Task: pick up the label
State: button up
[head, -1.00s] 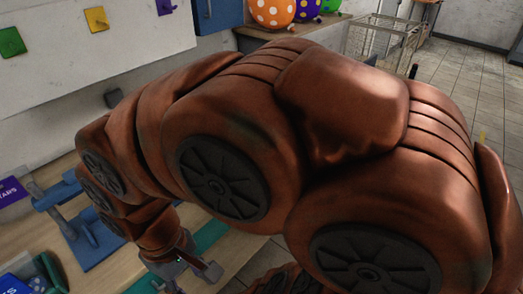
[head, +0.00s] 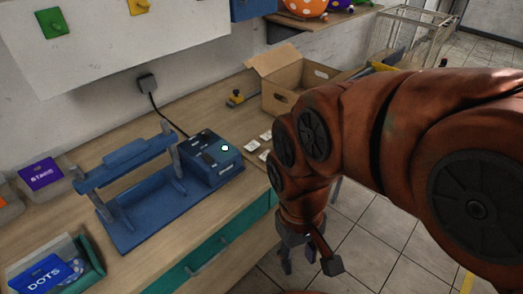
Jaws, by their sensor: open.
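Several small white cards with dark marks, likely the labels (head: 252,146), lie flat on the wooden table, just right of a blue machine. I cannot tell which one is meant, and some may be hidden behind my arm. My gripper (head: 306,264) hangs pointing down in front of the table's edge, over the tiled floor. It is open and empty, below and to the right of the cards in the picture, and apart from them.
The blue machine (head: 128,212) with a raised bar and control box (head: 208,160) fills the middle table. A cardboard box (head: 289,92) and a small yellow-black object (head: 236,98) stand behind the cards. Bins marked STARS (head: 40,174) and DOTS (head: 48,276) are at left.

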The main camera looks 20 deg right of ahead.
aim_at(251, 146)
jog(key=z, duration=0.45)
jog(key=i, duration=0.3)
jog(key=u, duration=2.25)
jog(key=k, duration=0.2)
jog(key=z, duration=0.9)
jog(key=i, duration=0.5)
jog(key=u, duration=0.05)
